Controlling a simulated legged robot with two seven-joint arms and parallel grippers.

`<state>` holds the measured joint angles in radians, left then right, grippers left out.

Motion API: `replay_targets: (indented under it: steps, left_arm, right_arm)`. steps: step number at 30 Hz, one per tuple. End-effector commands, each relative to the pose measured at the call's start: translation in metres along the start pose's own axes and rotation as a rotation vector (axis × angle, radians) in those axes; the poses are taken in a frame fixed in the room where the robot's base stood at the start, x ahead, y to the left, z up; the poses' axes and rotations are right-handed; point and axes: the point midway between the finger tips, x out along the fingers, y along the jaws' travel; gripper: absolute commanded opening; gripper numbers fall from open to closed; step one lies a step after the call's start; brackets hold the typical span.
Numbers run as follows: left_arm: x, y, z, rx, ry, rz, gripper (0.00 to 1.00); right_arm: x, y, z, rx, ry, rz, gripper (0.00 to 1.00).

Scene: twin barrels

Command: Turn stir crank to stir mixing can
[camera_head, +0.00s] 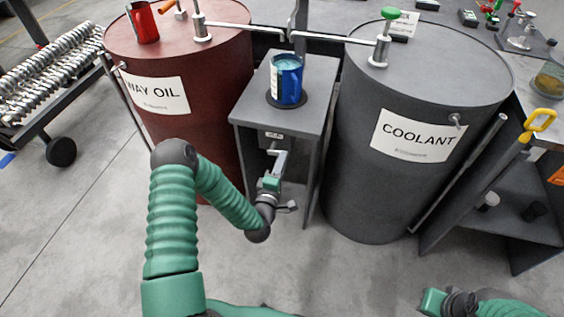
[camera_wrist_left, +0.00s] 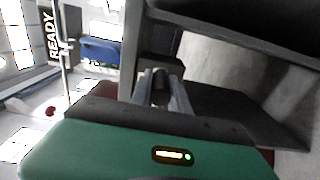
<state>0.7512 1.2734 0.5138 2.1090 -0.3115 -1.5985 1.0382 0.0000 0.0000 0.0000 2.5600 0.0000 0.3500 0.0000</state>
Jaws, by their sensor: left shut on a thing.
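The blue mixing can (camera_head: 287,85) stands upright on a dark round plate on top of the narrow grey stand (camera_head: 318,75) between the two barrels. Pale blue liquid shows at its top. The stir crank is on the front of the stand, low under the top, and is mostly hidden by my gripper in the head view. My left gripper (camera_head: 279,163) is at the stand's front. In the left wrist view its two fingers are shut on the crank's dark round handle (camera_wrist_left: 160,88). My right gripper (camera_head: 437,300) is at the bottom right, with its fingers not clearly visible.
The red WAY OIL barrel (camera_head: 200,75) stands left of the stand and the grey COOLANT barrel (camera_head: 370,180) right of it, both close by. A red mug (camera_head: 143,22) sits on the red barrel. A grey bench with shelves (camera_head: 515,215) is at right. The floor in front is clear.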

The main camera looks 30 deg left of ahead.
Motion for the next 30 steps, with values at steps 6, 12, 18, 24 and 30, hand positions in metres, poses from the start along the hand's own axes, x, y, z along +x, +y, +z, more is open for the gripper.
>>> replay_targets:
  steps: [6,12,18,24,30]
  left_arm:
    - [0.0001,0.0028,-0.0050,-0.058,0.010,0.000,0.00]
    - [0.0002,0.0027,-0.0053,-0.072,0.010,-0.001,0.00]
    - [0.0001,0.0025,-0.0056,-0.072,0.011,-0.001,0.00]
    - [0.0001,0.0025,-0.0052,-0.071,0.010,-0.001,0.35]
    - [0.0003,0.0027,-0.0033,-0.072,0.006,-0.001,0.43]
  right_arm:
    - [-0.0047,0.0000,-0.0011,0.000,0.000,0.000,0.00]
    - [-0.0050,0.0000,-0.0012,0.000,0.000,0.000,0.00]
    - [-0.0049,0.0000,-0.0011,0.000,0.000,0.000,0.00]
    - [-0.0049,0.0000,-0.0011,0.000,0.000,0.000,0.00]
    - [-0.0049,0.0000,-0.0011,0.000,0.000,0.000,0.00]
